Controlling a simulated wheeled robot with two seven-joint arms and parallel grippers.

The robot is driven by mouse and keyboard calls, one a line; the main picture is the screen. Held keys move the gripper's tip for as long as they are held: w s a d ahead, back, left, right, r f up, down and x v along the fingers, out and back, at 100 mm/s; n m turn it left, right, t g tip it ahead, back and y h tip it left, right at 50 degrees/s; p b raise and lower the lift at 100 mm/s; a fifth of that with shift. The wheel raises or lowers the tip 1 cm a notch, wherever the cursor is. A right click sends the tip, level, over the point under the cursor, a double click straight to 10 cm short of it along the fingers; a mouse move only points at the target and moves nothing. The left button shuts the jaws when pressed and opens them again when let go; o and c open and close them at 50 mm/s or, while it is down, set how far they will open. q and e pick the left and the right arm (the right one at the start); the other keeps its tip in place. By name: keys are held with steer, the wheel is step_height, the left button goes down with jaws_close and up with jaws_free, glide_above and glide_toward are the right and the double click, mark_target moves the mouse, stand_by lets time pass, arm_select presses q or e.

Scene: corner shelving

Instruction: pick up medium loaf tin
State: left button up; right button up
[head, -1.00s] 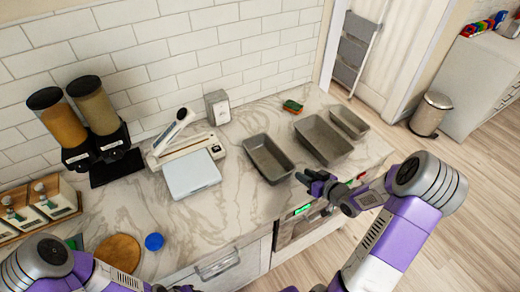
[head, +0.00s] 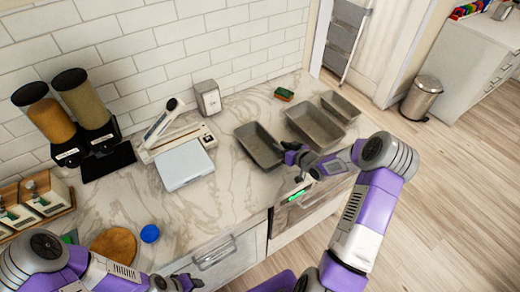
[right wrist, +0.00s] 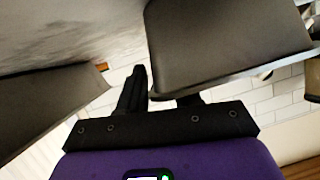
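Three grey loaf tins stand on the counter. The left one, which looks medium in size (head: 256,142), is beside a larger tin (head: 318,126) and a smaller one (head: 342,105). My right gripper (head: 288,154) is at the right rim of the medium tin. In the right wrist view, the medium tin (right wrist: 220,45) covers most of one finger, while the other finger (right wrist: 134,92) shows beside its wall. The fingers look apart; contact with the wall is unclear. My left gripper (head: 182,284) is at the bottom edge, its fingers too small to judge.
A white scale (head: 184,165) and a vacuum sealer (head: 180,142) stand left of the tins. A sponge (head: 284,94) lies behind them. A blue lid (head: 150,233) and round wooden board (head: 115,245) lie front left. The tiled wall bounds the counter's back.

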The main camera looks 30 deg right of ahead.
steer(key=shift+w, duration=0.1)
jaws_close()
stand_by(1.4)
